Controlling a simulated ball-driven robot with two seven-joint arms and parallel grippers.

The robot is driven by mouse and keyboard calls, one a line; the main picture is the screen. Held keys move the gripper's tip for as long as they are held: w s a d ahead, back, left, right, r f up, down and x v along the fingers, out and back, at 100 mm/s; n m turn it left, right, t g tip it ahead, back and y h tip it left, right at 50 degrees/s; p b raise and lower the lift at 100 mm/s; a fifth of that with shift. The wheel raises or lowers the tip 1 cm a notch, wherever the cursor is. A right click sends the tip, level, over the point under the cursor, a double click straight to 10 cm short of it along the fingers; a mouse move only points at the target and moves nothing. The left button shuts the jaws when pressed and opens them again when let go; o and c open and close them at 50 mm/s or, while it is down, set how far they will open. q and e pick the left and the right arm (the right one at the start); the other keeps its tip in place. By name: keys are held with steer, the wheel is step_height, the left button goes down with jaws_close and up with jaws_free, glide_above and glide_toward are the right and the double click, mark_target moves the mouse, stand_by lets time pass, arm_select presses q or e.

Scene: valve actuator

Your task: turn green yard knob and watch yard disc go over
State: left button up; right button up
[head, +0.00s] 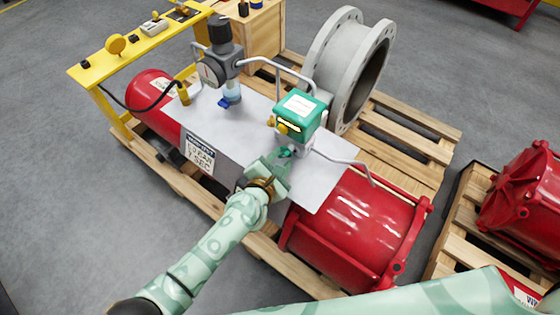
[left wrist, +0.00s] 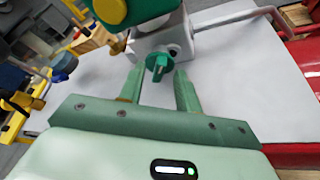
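The green knob (left wrist: 158,66) sits on the front of a grey block under the green-topped box (head: 301,114). In the left wrist view it lies between the fingertips of my left gripper (left wrist: 159,80), with a visible gap on each side. In the head view my left gripper (head: 279,161) is at the block, and its fingers mostly hide the knob. The gripper is open. A yellow round part (left wrist: 110,10) shows on the green housing at the top of the left wrist view; I cannot tell whether it is the yard disc. My right gripper is out of view.
The block stands on a grey plate (head: 330,185) above a red cylinder (head: 355,225) on a wooden pallet (head: 425,150). A bent grey pipe (head: 345,158) runs right of the knob.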

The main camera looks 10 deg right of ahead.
arm_select(q)
steer(key=shift+w+d, duration=0.15)
steer(key=shift+w, duration=0.1)
jaws_close()
steer(key=shift+s+d+f+m+t+b, duration=0.15)
steer(key=shift+f+m+t+b, duration=0.25)
steer(key=shift+m+b, duration=0.25)
steer(key=shift+b, duration=0.3)
steer(key=shift+r+m, duration=0.15)
steer(key=shift+m, duration=0.3)
jaws_free()
